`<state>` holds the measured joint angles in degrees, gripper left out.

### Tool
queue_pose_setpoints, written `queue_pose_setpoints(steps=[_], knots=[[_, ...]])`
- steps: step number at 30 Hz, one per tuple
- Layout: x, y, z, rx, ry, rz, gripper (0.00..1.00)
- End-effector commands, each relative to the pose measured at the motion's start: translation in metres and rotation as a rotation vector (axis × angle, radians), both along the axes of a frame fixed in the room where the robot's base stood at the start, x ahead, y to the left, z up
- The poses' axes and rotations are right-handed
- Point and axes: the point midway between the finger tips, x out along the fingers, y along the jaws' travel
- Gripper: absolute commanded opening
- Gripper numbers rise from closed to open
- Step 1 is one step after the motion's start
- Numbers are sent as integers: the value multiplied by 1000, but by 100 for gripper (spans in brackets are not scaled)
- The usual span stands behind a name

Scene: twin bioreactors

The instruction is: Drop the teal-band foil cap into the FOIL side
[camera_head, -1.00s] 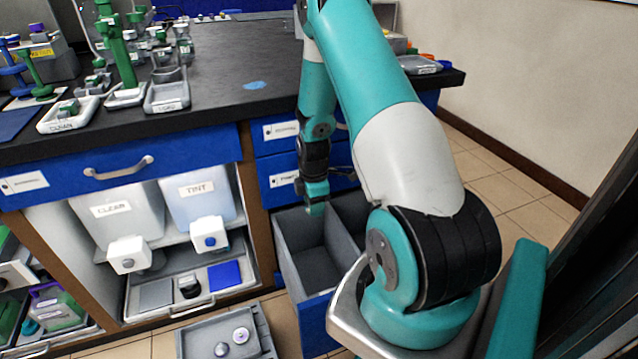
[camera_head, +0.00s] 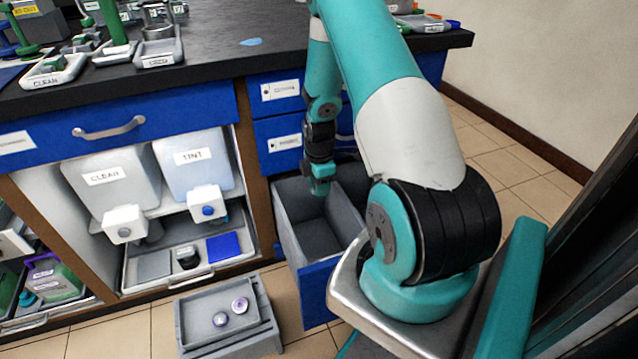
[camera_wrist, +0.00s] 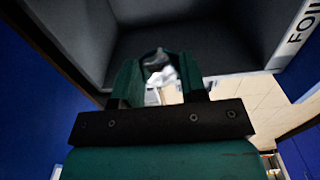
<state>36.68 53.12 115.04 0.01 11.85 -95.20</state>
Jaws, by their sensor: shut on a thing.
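My gripper (camera_head: 320,188) hangs over the open drawer, at its back part. In the wrist view my gripper (camera_wrist: 158,78) is shut on a small silvery-white crumpled piece, the foil cap (camera_wrist: 162,74), held between the fingertips. Its lower part is hidden by the gripper, and I cannot make out a teal band. The drawer (camera_head: 290,235) has grey compartments split by a divider, with a blue front. In the wrist view the FOIL label (camera_wrist: 304,27) is on the drawer's pale edge at the upper right, beside a dark grey compartment (camera_wrist: 200,40).
A grey bin (camera_head: 190,325) with two small caps (camera_head: 240,304) stands on the floor left of the drawer. The open cabinet holds the CLEAR (camera_head: 105,178) and TINT (camera_head: 190,158) containers. The black bench top (camera_head: 290,45) is above the drawers. My arm covers part of the drawer's right side.

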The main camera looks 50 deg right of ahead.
Motion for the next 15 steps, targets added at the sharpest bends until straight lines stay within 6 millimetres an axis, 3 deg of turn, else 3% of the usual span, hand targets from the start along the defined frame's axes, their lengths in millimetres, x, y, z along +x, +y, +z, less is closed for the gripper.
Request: queue_pose_setpoints(steps=[1, 2, 5, 15], knots=[[0, 0, 0, 0, 0, 0, 17], [0, 0, 0, 0, 0, 0, 43], [0, 0, 0, 0, 0, 0, 66], [0, 0, 4, -1, -1, -1, 69]])
